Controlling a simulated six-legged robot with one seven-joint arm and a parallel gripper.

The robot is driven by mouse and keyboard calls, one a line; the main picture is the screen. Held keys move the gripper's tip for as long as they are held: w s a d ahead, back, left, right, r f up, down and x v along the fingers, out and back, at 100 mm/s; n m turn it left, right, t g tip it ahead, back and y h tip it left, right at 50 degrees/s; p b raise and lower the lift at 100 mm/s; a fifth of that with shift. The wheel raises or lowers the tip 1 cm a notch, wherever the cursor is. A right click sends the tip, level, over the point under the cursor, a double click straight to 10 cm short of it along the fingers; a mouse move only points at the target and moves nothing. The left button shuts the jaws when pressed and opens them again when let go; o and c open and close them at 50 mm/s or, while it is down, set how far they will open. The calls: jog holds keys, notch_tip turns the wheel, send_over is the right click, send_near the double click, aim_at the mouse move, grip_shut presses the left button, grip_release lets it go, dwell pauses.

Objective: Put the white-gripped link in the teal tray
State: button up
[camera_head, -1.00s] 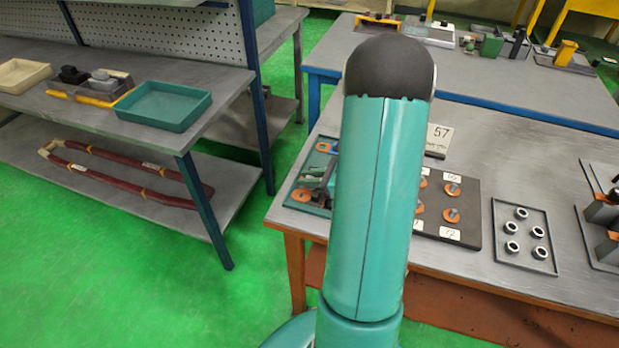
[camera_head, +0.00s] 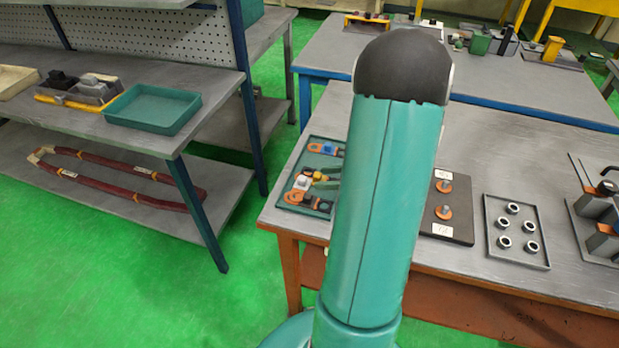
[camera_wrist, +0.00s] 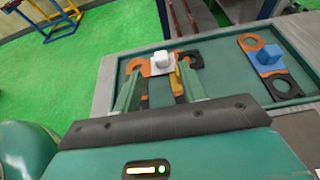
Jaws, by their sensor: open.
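In the wrist view the white-gripped link (camera_wrist: 162,63), an orange link with a white block on top, lies in a shallow dark teal tray (camera_wrist: 221,62) on the table. It also shows in the head view (camera_head: 303,182). My gripper (camera_wrist: 160,77) is open and empty; its two fingers point toward the white block, one at each side in the picture. Whether they touch it, I cannot tell. An empty, brighter teal tray (camera_head: 186,101) stands on the bench at the left.
A yellow-gripped piece (camera_wrist: 181,78) and a black-ended link (camera_wrist: 190,60) lie close to the white block. A blue-gripped link (camera_wrist: 268,60) lies farther right. Green floor separates bench and table.

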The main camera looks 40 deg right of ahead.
jog(key=v, duration=0.4)
jog(key=shift+s+r, duration=0.1)
jog(key=w+a+r+n+g+y, duration=0.15)
jog(key=a+r+n+g, duration=0.25)
jog(key=a+n, duration=0.45)
jog(key=w+a+r+n+g, duration=0.2)
jog(key=a+r+n+g, duration=0.25)
jog(key=a, duration=0.65)
jog(key=s+a+r+n+t+h, duration=0.1)
jog(key=s+a+r+n+h, duration=0.1)
jog(key=a+n, duration=0.4)
jog(key=s+a+r+n+t+h, duration=0.1)
jog(key=a+r+n+h, duration=0.4)
jog(key=n, duration=0.6)
jog(key=shift+s+a+r+n, duration=0.3)
jog(key=shift+s+a+r, duration=0.45)
jog(key=shift+s+a, duration=0.2)
jog(key=shift+h, duration=0.25)
